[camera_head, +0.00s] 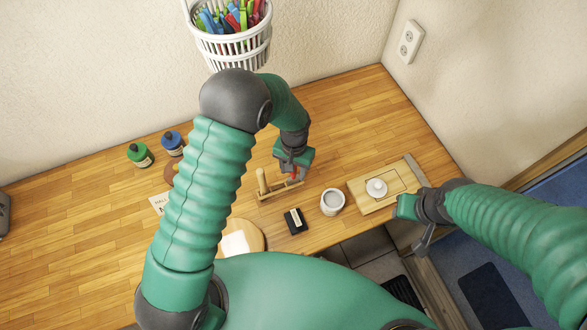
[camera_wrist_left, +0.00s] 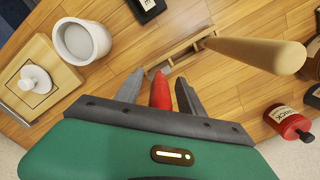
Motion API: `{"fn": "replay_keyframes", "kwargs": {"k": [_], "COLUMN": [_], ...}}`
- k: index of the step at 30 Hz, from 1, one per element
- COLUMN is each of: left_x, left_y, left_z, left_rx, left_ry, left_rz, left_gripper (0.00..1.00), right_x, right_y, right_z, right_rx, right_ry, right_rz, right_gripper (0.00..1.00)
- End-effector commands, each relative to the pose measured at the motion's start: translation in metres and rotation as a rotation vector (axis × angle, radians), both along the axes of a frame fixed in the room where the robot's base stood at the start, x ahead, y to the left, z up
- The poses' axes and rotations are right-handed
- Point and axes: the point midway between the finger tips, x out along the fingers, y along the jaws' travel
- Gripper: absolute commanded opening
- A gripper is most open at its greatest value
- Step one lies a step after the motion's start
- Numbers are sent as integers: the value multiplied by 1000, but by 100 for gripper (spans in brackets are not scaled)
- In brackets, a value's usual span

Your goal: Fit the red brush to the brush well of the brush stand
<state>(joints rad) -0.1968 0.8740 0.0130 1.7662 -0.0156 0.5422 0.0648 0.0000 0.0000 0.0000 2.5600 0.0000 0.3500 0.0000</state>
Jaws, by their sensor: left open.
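The wooden brush stand (camera_head: 278,191) is on the wooden worktop, with a pale upright peg at its left end. It also shows in the wrist view (camera_wrist_left: 190,48), where the peg leans large toward the camera. The red brush (camera_wrist_left: 160,90) is between the spread fingers of my left gripper (camera_wrist_left: 158,92), at the stand's near end. In the head view a bit of the red brush (camera_head: 295,173) shows below my left gripper (camera_head: 292,165). The brush's lower end is hidden, so I cannot tell whether it sits in the well. My right gripper (camera_head: 405,208) is at the right, its fingers unclear.
A white cup (camera_head: 332,202), a wooden board with a white knob (camera_head: 375,188) and a black box (camera_head: 295,221) stand close by. Green (camera_head: 139,154) and blue (camera_head: 172,142) bottles are at the left back. A white peg basket (camera_head: 230,40) hangs above.

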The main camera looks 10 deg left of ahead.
Motion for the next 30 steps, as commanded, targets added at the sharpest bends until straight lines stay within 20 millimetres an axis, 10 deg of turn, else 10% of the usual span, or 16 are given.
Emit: {"fn": "replay_keyframes", "kwargs": {"k": [8,21,30], "left_x": [3,9,9], "left_y": [-1,-2,-2], "left_z": [24,145,168], "left_rx": [-1,-1,0], "left_ry": [-6,-5,1], "left_rz": [0,0,0], "left_gripper": [46,46,46], "right_x": [0,0,0], "right_y": [0,0,0], "right_z": [-12,-44,-46], "right_rx": [0,0,0], "right_ry": [0,0,0], "right_rz": [0,0,0], "right_gripper": [36,36,36]}}
